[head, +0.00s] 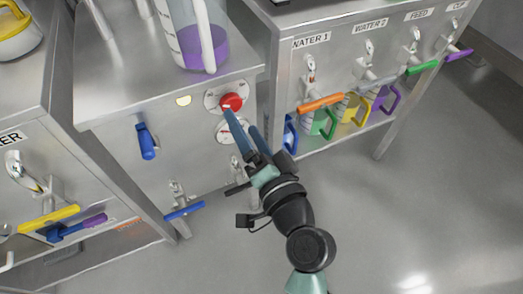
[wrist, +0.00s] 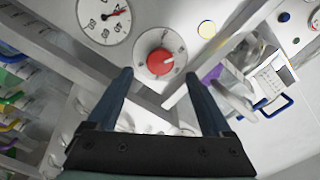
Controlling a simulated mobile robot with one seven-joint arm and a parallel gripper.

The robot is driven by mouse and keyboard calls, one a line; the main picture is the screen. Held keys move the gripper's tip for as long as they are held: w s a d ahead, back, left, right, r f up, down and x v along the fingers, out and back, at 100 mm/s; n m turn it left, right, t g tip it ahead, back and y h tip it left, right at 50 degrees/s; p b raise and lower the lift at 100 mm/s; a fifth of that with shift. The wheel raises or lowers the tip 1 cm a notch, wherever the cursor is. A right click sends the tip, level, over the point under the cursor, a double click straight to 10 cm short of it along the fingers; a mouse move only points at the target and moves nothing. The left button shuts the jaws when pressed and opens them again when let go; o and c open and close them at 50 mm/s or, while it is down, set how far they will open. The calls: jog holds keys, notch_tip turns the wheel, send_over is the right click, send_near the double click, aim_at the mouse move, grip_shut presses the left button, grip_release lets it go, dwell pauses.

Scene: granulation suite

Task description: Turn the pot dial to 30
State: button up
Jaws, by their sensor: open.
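The red dial knob (head: 232,101) sits on a white round plate on the front of the middle steel cabinet. In the wrist view the red knob (wrist: 161,62) lies beyond and between the fingertips, with a pale pointer mark towards its lower right. The plate's numbers are too small to read. A round gauge (wrist: 104,18) with a red needle is beside the dial; in the head view it is partly hidden behind my fingers. My gripper (head: 241,120) is open and empty, its blue fingers pointing at the dial; whether a fingertip touches the knob is unclear.
A clear pitcher with purple liquid (head: 203,50) stands on the cabinet above the dial. A blue lever (head: 147,141) and a yellow round light (head: 184,101) are to the left. Taps with coloured handles and several jugs (head: 352,107) are at the right. The floor (head: 400,215) is clear.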

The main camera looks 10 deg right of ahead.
jog(key=v, duration=0.7)
jog(key=shift+s, duration=0.3)
jog(key=shift+d, duration=0.1)
